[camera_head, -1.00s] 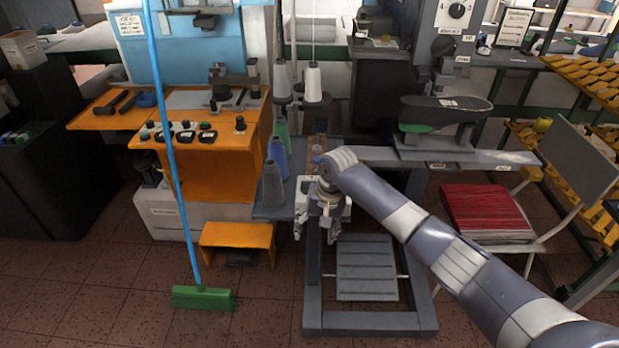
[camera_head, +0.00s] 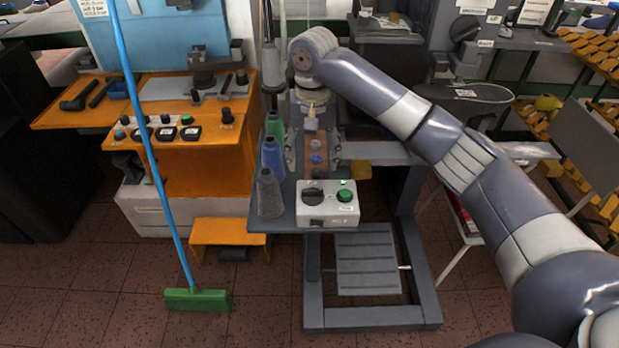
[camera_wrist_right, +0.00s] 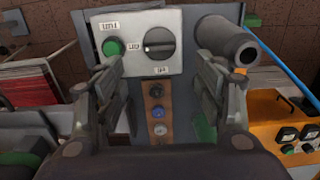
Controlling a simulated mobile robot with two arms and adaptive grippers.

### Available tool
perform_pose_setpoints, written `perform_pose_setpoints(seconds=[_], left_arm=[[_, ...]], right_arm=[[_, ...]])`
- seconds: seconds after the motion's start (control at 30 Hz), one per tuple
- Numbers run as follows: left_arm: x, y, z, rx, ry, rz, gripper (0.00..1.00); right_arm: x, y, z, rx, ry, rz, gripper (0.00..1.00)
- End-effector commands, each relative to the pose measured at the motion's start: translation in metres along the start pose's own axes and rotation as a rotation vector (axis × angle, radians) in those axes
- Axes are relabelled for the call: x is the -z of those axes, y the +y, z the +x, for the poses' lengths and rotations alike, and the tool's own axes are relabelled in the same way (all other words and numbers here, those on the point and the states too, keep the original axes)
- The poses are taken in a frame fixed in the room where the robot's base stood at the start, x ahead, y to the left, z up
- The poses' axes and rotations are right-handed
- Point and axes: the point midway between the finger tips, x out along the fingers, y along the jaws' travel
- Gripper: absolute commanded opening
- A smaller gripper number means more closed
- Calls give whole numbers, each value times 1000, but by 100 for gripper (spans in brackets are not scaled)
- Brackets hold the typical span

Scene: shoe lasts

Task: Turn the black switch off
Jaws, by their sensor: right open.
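The black switch (camera_head: 313,196) is a round knob on a white control box (camera_head: 343,212) at the front of a grey stand. A green button sits beside it. In the right wrist view the black switch (camera_wrist_right: 160,40) is near the top centre, with small labels around it. My right gripper (camera_head: 312,150) is open and empty, behind the box and apart from the switch. In the right wrist view its two fingers (camera_wrist_right: 163,78) stand wide apart, with the switch beyond them. My left gripper is not in view.
Thread cones (camera_head: 270,193) stand just left of the box, and one (camera_wrist_right: 228,42) is close to a finger in the wrist view. An orange machine table (camera_head: 200,160) stands to the left. A blue-handled broom (camera_head: 150,150) leans in front of it. Floor in front is clear.

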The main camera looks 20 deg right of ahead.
Motion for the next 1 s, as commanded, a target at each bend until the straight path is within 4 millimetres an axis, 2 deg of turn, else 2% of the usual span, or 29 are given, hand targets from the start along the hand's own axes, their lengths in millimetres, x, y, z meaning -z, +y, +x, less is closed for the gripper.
perform_pose_setpoints(seconds=[0.2,0.3,0.43,0.6,0.7,0.9,0.93,1.0], left_arm=[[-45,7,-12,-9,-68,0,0],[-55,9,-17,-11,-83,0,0],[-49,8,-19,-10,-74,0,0],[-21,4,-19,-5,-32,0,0],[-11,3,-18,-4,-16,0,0],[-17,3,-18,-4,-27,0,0],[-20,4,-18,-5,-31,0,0],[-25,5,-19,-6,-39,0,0]], right_arm=[[-1,1,40,-2,-4,0,63],[-1,0,59,-2,-3,0,63],[-1,0,79,0,-2,-1,63],[0,0,93,0,-1,-1,63],[0,0,96,1,0,-1,63],[0,0,97,1,0,-1,63],[0,0,97,1,0,-1,61],[0,0,97,1,0,-1,45]])
